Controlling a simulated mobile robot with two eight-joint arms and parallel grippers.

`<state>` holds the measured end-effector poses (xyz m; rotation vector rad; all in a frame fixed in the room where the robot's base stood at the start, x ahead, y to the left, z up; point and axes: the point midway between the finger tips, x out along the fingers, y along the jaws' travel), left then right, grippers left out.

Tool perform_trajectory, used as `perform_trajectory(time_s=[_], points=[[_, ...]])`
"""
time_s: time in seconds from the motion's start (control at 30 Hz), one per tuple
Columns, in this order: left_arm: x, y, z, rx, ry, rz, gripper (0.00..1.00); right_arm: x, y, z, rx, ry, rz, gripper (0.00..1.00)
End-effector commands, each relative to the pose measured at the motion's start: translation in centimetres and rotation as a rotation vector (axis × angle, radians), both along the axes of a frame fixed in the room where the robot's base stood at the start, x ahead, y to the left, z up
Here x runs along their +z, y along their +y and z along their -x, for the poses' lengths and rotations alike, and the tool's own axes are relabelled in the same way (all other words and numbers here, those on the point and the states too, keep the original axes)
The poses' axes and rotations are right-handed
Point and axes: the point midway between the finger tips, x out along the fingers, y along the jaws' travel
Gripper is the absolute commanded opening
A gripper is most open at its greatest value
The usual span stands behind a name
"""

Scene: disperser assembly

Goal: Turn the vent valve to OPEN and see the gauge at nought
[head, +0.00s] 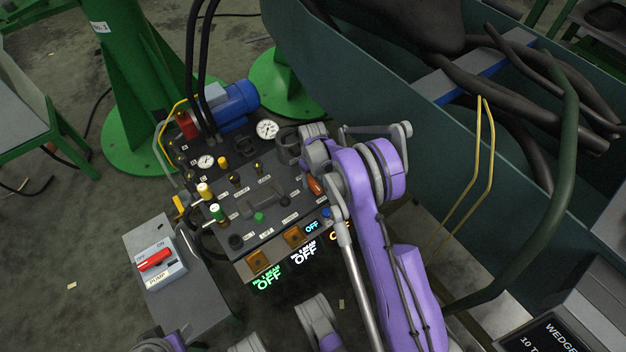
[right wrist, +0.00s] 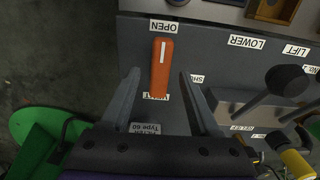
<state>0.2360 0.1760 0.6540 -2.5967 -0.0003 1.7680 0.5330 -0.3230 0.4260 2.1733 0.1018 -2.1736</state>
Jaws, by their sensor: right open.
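The vent valve's orange handle (head: 314,186) is on the right part of the dark control panel (head: 283,200). In the right wrist view, the handle (right wrist: 162,65) lies along the line from the VENT label to the OPEN label (right wrist: 163,26), its white stripe towards OPEN. A partly covered label beginning "SH" is at its side. My right gripper (right wrist: 158,76) is open, one finger on each side of the handle, with a gap visible on both sides. The large white gauge (head: 267,129) and the small gauge (head: 206,161) face up; their readings are too small to tell.
A pump box with a red switch (head: 154,260) stands left of the panel. Levers and knobs sit close to the valve. Lit OFF signs (head: 268,277) show at the panel's front. A large green-grey trough (head: 350,85) with dark bars is behind and right.

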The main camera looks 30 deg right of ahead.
Motion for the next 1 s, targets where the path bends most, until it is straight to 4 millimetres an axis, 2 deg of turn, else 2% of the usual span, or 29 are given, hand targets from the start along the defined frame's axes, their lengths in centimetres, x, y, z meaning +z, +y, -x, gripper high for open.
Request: perform_trajectory(time_s=[0.2, 0.43, 0.6, 1.0], points=[[1.4, 0.0, 0.2, 0.0, -0.002, 0.0, 0.5, 4.9, 0.0, 0.1, 0.0, -0.001, 0.0, 0.62], [2.3, 0.0, 0.4, 0.0, -0.005, 0.0, 0.5, 8.4, 0.0, 0.0, 0.0, -0.001, 0.0, 0.62], [2.4, 0.0, 0.4, 0.0, -0.005, 0.0, 0.5, 9.2, 0.0, 0.0, 0.0, 0.0, 0.0, 0.62], [2.4, 0.0, 0.4, 0.0, -0.005, 0.0, 0.5, 9.2, 0.0, 0.0, 0.0, 0.0, 0.0, 0.62]])
